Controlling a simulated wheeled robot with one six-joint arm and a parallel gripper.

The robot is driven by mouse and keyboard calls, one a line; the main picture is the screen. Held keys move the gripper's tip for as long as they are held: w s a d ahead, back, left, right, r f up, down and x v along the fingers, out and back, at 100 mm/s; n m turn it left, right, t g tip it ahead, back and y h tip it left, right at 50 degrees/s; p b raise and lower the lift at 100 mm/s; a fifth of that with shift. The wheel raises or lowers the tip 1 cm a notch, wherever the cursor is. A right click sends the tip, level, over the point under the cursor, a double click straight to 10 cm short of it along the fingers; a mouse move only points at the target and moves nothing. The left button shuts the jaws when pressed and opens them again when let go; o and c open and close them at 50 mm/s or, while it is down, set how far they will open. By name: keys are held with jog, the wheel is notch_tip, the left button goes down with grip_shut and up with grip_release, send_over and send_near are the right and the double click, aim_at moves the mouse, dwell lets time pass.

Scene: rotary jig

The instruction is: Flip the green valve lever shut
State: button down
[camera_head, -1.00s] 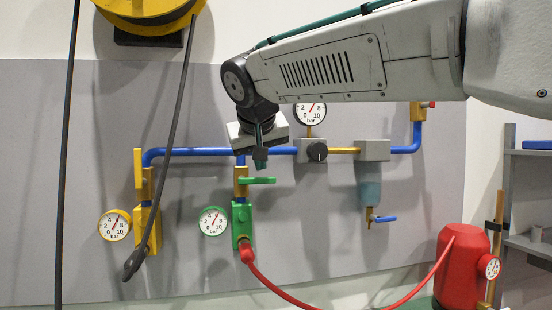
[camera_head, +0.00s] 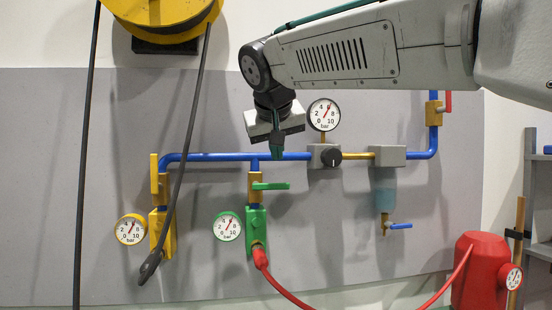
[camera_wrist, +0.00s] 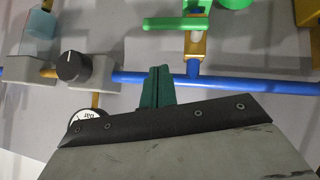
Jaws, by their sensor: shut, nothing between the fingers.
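The green valve lever (camera_head: 271,186) sticks out horizontally to the right from the brass valve body (camera_head: 254,188) on the middle drop pipe. It lies across the pipe run. The wrist view also shows the lever (camera_wrist: 176,23), beyond the fingertips and apart from them. My gripper (camera_head: 277,153) points down, its fingers shut and empty, in front of the blue pipe a little above the lever in the head view. In the wrist view my gripper (camera_wrist: 157,84) shows as two dark green fingers pressed together. The green outlet block (camera_head: 256,228) and green-rimmed gauge (camera_head: 228,227) are below the valve.
A yellow lever (camera_head: 154,175) stands upright at left, with a hanging black hose (camera_head: 181,140) near it. A regulator with a black knob (camera_head: 332,158) is right of my gripper. A red hose (camera_head: 280,284) leads toward the red tank (camera_head: 480,270).

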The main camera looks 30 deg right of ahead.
jog(key=d+r+v, duration=0.1)
jog(key=d+v, duration=0.1)
jog(key=v, duration=0.9)
jog(key=shift+r, duration=0.4)
jog(key=s+a+f+n+g+y, duration=0.1)
jog(key=s+f+n+g, duration=0.1)
jog(key=f, duration=0.8)
jog(key=s+a+f+n+g+y, duration=0.1)
jog(key=s+a+f+y, duration=0.1)
jog(key=f, duration=0.8)
jog(key=s+f+g+y, duration=0.1)
jog(key=s+f, duration=0.7)
jog(key=f, duration=0.2)
jog(key=s+f+g+y, duration=0.1)
jog(key=s+f+g, duration=0.1)
jog(key=s+f, duration=0.6)
notch_tip(320, 180, down, 3)
jog(key=shift+f+g, duration=0.15)
jog(key=shift+g, duration=0.15)
jog(key=shift+d, duration=0.15)
